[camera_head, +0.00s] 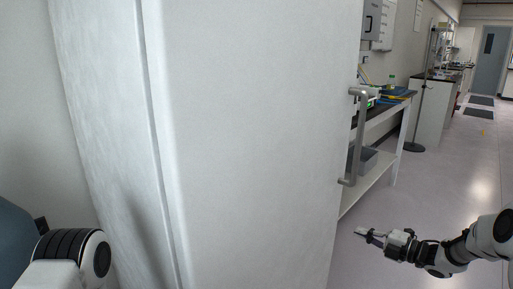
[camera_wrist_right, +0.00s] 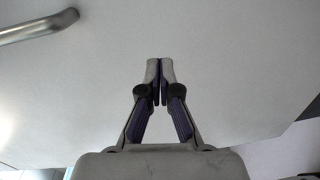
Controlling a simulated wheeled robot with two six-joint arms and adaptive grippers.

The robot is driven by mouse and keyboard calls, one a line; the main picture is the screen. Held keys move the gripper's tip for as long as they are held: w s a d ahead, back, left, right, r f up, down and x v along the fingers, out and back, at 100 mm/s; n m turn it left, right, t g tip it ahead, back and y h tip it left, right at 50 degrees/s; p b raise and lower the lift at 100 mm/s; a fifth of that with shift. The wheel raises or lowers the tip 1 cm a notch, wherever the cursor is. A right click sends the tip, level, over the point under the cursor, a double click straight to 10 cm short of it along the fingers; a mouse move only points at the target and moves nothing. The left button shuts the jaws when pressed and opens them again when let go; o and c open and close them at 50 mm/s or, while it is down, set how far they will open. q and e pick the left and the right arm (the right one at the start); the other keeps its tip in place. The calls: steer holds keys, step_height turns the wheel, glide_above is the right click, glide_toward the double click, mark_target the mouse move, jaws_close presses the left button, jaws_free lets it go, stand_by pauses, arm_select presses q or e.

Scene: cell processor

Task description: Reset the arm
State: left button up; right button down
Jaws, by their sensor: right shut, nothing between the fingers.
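My right gripper (camera_head: 368,235) is at the lower right of the head view, in front of and to the right of a large white cabinet door (camera_head: 255,120). In the right wrist view my right gripper (camera_wrist_right: 160,62) has its fingertips together with nothing between them. The white door surface (camera_wrist_right: 230,50) fills most of that view behind the fingers. The silver door handle (camera_head: 358,135) is on the door's right edge, above the gripper in the head view. The handle also shows at the upper left of the wrist view (camera_wrist_right: 35,27), apart from the fingers. My left gripper is out of view.
A bench (camera_head: 385,112) with items on top and a lower shelf (camera_head: 370,180) stands behind the door at right. A pole stand (camera_head: 421,100) stands on the floor beyond it. Open floor (camera_head: 460,165) runs along the right toward a far grey door (camera_head: 490,58).

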steer(key=s+a+f+m+g+h, duration=0.2)
steer(key=s+a+f+m, duration=0.35)
steer(key=a+f, duration=0.55)
steer(key=s+a+f+m+g+h, duration=0.2)
steer(key=s+a+f+m, duration=0.15)
steer(key=s+f, duration=0.45)
steer(key=s+a+f+m+g+h, duration=0.2)
steer(key=s+f+m, duration=0.3)
steer(key=s, duration=0.4)
steer(key=s+d+f+m+g+h, duration=0.15)
steer(key=s+m, duration=0.25)
steer(key=s, duration=0.4)
steer(key=s+d+m+g+h, duration=0.2)
steer(key=s+d+m+g, duration=0.15)
steer(key=s, duration=0.35)
steer(key=s+d+m+g+h, duration=0.15)
steer(key=s+m, duration=0.25)
steer(key=s, duration=0.4)
step_height(320, 180, up, 16)
steer(key=p, duration=1.6)
steer(key=shift+m+h, duration=0.35)
steer(key=shift+h, duration=0.05)
steer(key=shift+w+a+r, duration=0.1)
